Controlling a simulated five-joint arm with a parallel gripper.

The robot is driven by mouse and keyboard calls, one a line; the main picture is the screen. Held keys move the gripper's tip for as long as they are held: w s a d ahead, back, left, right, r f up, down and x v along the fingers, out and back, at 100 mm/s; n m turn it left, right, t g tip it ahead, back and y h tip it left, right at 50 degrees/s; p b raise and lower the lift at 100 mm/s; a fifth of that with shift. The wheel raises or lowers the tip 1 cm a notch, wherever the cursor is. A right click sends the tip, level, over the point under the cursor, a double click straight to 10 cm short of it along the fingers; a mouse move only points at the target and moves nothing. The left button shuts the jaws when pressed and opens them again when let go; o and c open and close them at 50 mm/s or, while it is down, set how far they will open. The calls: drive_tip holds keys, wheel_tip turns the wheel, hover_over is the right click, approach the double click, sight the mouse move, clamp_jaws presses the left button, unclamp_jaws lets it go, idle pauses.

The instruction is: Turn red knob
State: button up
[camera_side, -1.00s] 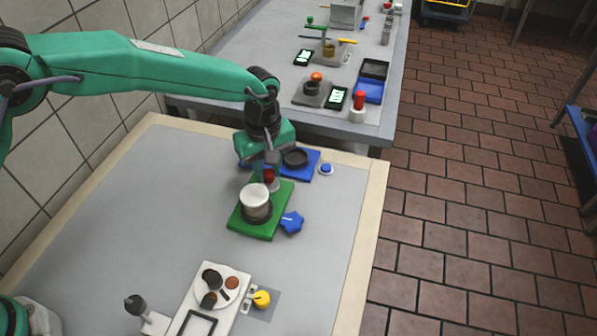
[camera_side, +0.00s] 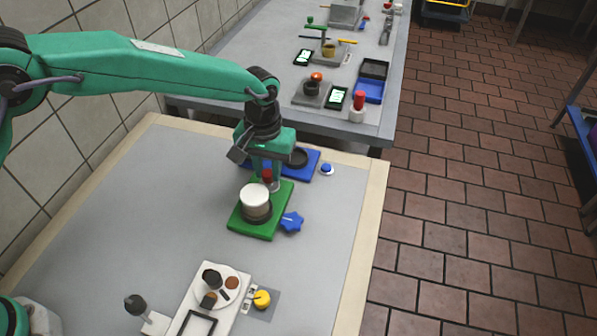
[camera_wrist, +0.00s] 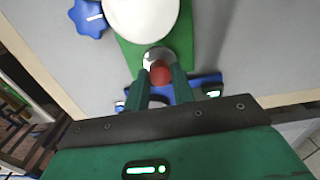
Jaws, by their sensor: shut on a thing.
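The red knob (camera_side: 267,175) stands at the back of the green board (camera_side: 246,228), behind a round white-topped piece (camera_side: 254,197). My gripper (camera_side: 265,182) points down over the knob, with its fingers on either side of it. In the wrist view the red knob (camera_wrist: 160,73) lies between the two green fingertips, and my gripper (camera_wrist: 161,78) is shut on it. A pale round base shows around the knob. In the side view the fingers partly hide the knob.
A blue star-shaped knob (camera_side: 291,222) sits at the green board's right edge. A blue board (camera_side: 307,170) with a dark ring lies behind, beside a blue button (camera_side: 326,169). A white plate (camera_side: 221,284) and yellow knob (camera_side: 262,299) are at the front. The left table surface is clear.

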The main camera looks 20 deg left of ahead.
sight(268, 172)
drive_tip(key=shift+m, duration=2)
drive_tip(key=shift+r, duration=0.1)
drive_tip(key=o, duration=1)
drive_tip(key=shift+a, duration=0.1)
wheel_tip(268, 172, up, 6)
drive_tip(key=shift+w, duration=0.1)
drive_tip(key=shift+d+r, duration=0.2)
drive_tip(key=shift+r, duration=0.8)
